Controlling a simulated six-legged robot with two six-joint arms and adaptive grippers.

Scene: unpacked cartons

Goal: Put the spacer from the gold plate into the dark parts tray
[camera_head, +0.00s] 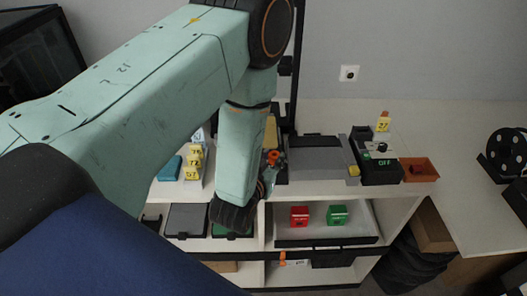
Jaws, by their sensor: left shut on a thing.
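My left arm reaches in from the left, and its wrist bends down at the shelf unit's front edge. My left gripper (269,171) is partly hidden by the wrist. It is shut on a small orange-red piece (273,157), which looks like the spacer. The gold plate (270,133) shows just behind this piece, partly covered by my arm. I cannot tell whether the piece touches the plate. A dark grey tray-like unit (315,160) lies to the right of the gripper and may be the dark parts tray. My right gripper is not in view.
A black device marked OFF (380,168) and an orange tray (420,168) stand further right. Yellow numbered blocks (194,163) stand left of my wrist. A red box (299,216) and a green box (337,215) sit on the lower shelf. A black post rises behind.

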